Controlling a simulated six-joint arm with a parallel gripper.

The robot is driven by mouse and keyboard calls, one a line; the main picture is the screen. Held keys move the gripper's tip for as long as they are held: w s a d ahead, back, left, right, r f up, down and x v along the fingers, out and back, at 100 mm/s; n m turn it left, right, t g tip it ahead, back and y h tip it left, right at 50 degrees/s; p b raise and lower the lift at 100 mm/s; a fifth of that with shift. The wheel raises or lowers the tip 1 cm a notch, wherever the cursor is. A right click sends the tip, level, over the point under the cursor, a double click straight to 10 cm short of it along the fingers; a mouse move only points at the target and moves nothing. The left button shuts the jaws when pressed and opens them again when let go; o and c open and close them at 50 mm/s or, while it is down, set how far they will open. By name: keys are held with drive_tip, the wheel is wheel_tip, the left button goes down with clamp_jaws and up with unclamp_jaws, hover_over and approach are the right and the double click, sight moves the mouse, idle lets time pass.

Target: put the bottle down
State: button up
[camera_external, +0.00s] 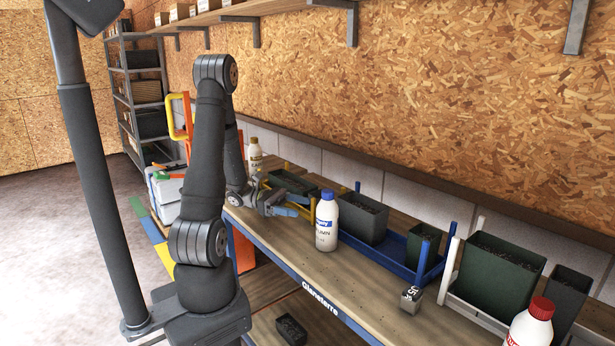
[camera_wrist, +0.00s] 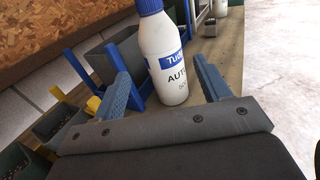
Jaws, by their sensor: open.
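The bottle (camera_external: 327,232) is white with a blue cap and a blue label band. It stands upright on the wooden workbench (camera_external: 378,308), near its front edge. In the wrist view the bottle (camera_wrist: 168,72) is straight ahead, between the two blue fingers of my gripper (camera_wrist: 156,54). The fingers are spread wide, with a visible gap on the bottle's right side. In the external view my gripper (camera_external: 302,208) is low over the bench, just left of the bottle and pointing at it. The bottle's base shows on the bench and is not gripped.
A blue rack with dark planters (camera_external: 362,217) stands behind the bottle. A small grey block (camera_external: 411,299) lies to the right. A red-capped bottle (camera_external: 531,325) is at the front right, and another bottle (camera_external: 255,155) is at the far left. Bare bench lies right of the bottle.

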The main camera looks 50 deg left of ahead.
idle(0.3)
approach(333, 213)
drive_tip(key=w+d+f, duration=0.2)
drive_tip(key=w, duration=0.1)
drive_tip(key=shift+x, duration=3.05)
drive_tip(key=shift+w+r, duration=0.1)
drive_tip(key=shift+w, duration=0.1)
drive_tip(key=shift+a, duration=0.1)
drive_tip(key=c, duration=1.3)
drive_tip(key=shift+r, duration=0.2)
